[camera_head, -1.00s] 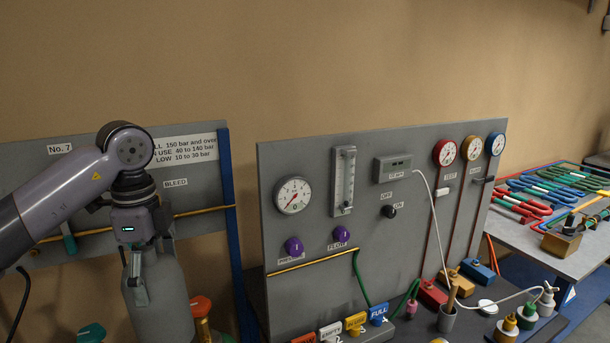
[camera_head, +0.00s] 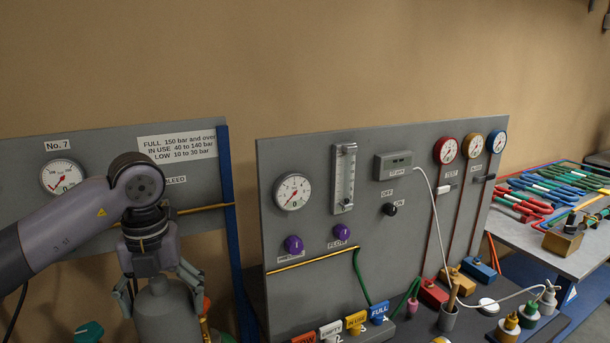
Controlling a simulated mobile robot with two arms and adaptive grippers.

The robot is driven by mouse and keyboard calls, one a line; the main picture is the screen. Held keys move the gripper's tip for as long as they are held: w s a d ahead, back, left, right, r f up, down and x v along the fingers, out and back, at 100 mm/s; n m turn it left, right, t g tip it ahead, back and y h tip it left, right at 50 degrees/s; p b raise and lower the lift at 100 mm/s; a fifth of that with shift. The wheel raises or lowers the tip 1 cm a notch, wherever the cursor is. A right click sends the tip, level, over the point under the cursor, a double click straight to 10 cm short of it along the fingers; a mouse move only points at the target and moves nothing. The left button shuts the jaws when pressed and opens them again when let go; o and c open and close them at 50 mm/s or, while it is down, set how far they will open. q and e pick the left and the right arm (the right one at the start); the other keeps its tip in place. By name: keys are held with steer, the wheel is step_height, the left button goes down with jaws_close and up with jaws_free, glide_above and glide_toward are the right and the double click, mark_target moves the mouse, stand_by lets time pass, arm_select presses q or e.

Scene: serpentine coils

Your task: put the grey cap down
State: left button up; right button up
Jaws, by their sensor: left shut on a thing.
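A grey rounded body that I take for the grey cap (camera_head: 168,320) is at the lower left, with a narrower top and sloping shoulders. My left gripper (camera_head: 158,290) is directly above it, pointing down, with its fingers on either side of the top. It is shut on the cap. The cap's lower end is cut off by the frame's bottom edge, so I cannot tell whether it touches anything below. My right gripper is not in view.
The No. 7 panel with a gauge (camera_head: 62,177) stands behind my left arm. A teal knob (camera_head: 90,331) is left of the cap, and orange parts show to its right. A grey gauge panel (camera_head: 300,232) stands to the right, with coloured tags (camera_head: 355,323) along its foot.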

mark_target(172, 339)
arm_select(q)
steer(key=f+m, duration=0.1)
steer(key=m, duration=0.2)
steer(key=s+m, duration=0.1)
steer(key=m, duration=0.2)
steer(key=s+d+f+m, duration=0.1)
steer(key=m, duration=0.2)
steer(key=shift+f, duration=0.35)
steer(key=m, duration=0.2)
steer(key=s+f+m, duration=0.1)
steer(key=m, duration=0.1)
steer(key=d+f+m, duration=0.1)
steer(key=m, duration=0.1)
steer(key=shift+s+m+b, duration=0.2)
steer(key=shift+m+b, duration=0.2)
steer(key=shift+s+f+m, duration=0.25)
steer(key=shift+m, duration=0.75)
steer(key=s+d+f+m, duration=0.1)
steer(key=s+f+m, duration=0.4)
steer(key=m, duration=0.5)
steer(key=s+d+f+m+b, duration=0.1)
steer(key=s+f+m, duration=0.3)
steer(key=m, duration=0.7)
steer(key=shift+s+d+f, duration=0.3)
steer(key=shift+s+f, duration=0.1)
steer(key=shift+f, duration=0.25)
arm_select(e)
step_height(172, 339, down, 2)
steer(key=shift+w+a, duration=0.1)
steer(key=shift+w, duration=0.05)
